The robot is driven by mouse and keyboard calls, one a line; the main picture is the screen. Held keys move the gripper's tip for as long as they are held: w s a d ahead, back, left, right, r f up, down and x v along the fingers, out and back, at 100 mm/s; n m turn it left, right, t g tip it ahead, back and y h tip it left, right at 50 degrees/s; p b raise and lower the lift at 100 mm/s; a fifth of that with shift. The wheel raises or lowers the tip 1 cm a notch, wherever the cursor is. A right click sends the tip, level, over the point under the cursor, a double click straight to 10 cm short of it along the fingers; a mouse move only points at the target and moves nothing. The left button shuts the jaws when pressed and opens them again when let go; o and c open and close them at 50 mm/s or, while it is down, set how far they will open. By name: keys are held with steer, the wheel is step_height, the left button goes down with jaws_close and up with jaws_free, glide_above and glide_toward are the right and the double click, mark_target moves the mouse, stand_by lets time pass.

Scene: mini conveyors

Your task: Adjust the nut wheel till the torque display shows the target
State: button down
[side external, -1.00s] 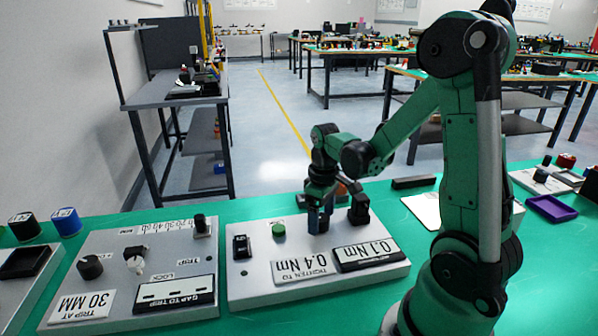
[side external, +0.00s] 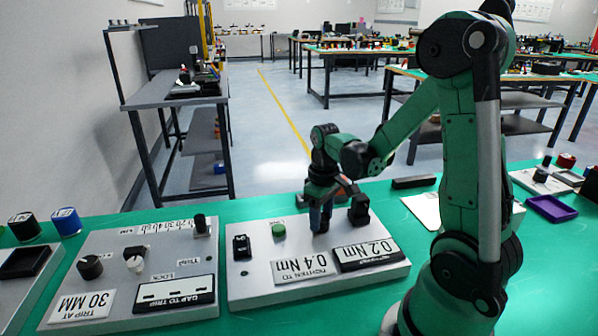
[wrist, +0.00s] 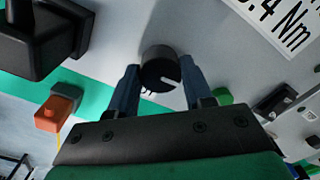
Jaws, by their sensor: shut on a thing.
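The nut wheel is a dark round knob (wrist: 160,66) with a white mark, standing on the grey torque panel (side external: 255,290). In the wrist view it sits between the blue fingers of my gripper (wrist: 160,78), which is shut on it from both sides. In the side view my gripper (side external: 320,220) points down at the panel and its fingers hide the wheel. The torque display (side external: 367,252) reads 0.2 Nm, upside down in the picture. The target plate (side external: 302,267) beside it reads "TIGHTEN TO 0.4 Nm".
A black block (side external: 358,210) stands close beside my gripper. A green button (side external: 278,230) and a black switch (side external: 241,246) are on the same panel to the left. Another panel (side external: 110,250) with knobs is farther left. A purple tray (side external: 552,208) lies at the right.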

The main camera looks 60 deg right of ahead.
steer(key=m, duration=1)
steer(key=shift+m, duration=0.4)
stand_by(0.4)
steer(key=shift+c, duration=1.7)
jaws_free()
steer(key=shift+r, duration=0.1)
steer(key=shift+r, duration=2.7)
